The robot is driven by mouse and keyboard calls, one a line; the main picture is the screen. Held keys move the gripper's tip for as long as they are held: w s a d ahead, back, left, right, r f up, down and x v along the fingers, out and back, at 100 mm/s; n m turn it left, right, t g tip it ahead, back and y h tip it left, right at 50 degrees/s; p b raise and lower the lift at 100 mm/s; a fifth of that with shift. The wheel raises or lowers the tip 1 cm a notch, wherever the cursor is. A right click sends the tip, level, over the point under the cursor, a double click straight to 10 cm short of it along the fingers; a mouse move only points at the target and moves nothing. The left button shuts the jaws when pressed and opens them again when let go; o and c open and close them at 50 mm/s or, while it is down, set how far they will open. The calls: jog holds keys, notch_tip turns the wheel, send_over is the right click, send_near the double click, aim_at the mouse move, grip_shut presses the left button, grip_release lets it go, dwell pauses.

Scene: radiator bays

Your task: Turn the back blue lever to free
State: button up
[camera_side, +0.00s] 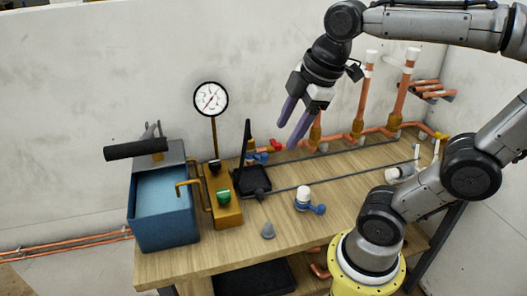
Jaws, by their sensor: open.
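The back blue lever (260,157) is small and sits low at the back of the bench, beside a brass fitting and just right of a black upright plate. Its exact angle is too small to tell. A second blue lever (318,209) sits nearer the front, on a white-capped valve (303,196). My gripper (288,136) points down with its two purple fingers apart and nothing between them. In the picture it is above and to the right of the back blue lever, apart from it.
A red lever (277,146) is close beside the back blue one. Copper risers (362,95) with white caps stand behind on the right. A pressure gauge (211,98), a brass block with a green knob (224,198) and a blue tank (163,215) stand left. The front bench top is mostly clear.

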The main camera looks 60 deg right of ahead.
jog(key=w+d+n+g, duration=0.2)
jog(key=w+d+n, duration=0.2)
jog(key=w+d, duration=0.3)
jog(key=m+g, duration=0.1)
jog(key=g, duration=0.1)
send_over(264, 154)
notch_tip(264, 154, down, 6)
notch_tip(264, 154, down, 13)
jog(key=shift+f, duration=0.1)
grip_shut()
dwell(1.0)
